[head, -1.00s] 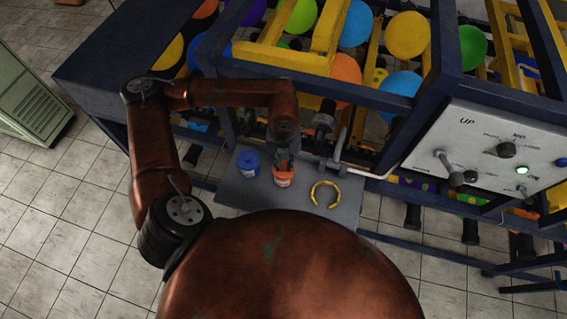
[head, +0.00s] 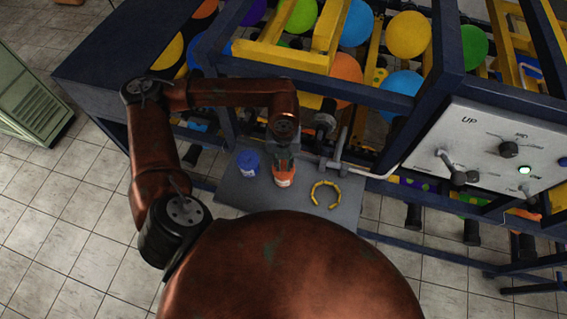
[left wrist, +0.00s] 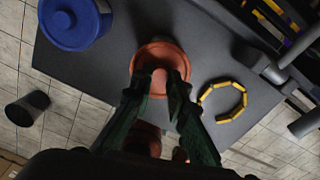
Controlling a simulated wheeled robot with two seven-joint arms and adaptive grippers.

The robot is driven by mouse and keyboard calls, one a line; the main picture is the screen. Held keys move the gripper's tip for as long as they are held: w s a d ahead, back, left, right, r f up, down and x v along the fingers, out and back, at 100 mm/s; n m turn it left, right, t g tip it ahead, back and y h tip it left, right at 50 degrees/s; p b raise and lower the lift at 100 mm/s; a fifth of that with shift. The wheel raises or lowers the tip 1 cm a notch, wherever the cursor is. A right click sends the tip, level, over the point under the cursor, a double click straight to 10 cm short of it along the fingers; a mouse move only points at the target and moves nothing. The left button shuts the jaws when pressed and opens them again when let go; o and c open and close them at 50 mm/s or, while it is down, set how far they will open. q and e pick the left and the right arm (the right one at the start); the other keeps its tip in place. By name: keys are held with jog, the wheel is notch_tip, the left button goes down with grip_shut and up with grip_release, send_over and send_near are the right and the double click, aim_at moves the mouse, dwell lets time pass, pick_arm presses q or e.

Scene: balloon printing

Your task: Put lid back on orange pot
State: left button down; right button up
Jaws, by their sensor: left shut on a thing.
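The orange pot (head: 284,180) stands on the grey shelf, with a pale label on its front. My left gripper (head: 284,157) is directly over it, pointing down. In the left wrist view the green fingers (left wrist: 160,82) are closed on the knob of the orange lid (left wrist: 158,56). The lid is at the pot's top; I cannot tell whether it is fully seated. The gripper hides part of the lid and most of the pot there. My right gripper is not in view.
A blue pot with a lid (head: 247,164) stands to the left on the grey shelf (head: 233,192). A yellow segmented ring (head: 316,198) lies to the right. A metal bar (head: 340,146) and blue frame rise behind. The control panel (head: 490,150) is at the right.

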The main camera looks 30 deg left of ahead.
pick_arm(q)
jog(key=shift+b, duration=0.35)
dwell(0.6)
jog(key=c, duration=1.8)
grip_release()
jog(key=shift+o, duration=0.4)
jog(key=o, duration=0.4)
jog(key=shift+r, duration=0.1)
jog(key=shift+r+p, duration=1.5)
jog(key=shift+r, duration=1.9)
jog(key=shift+c, duration=0.2)
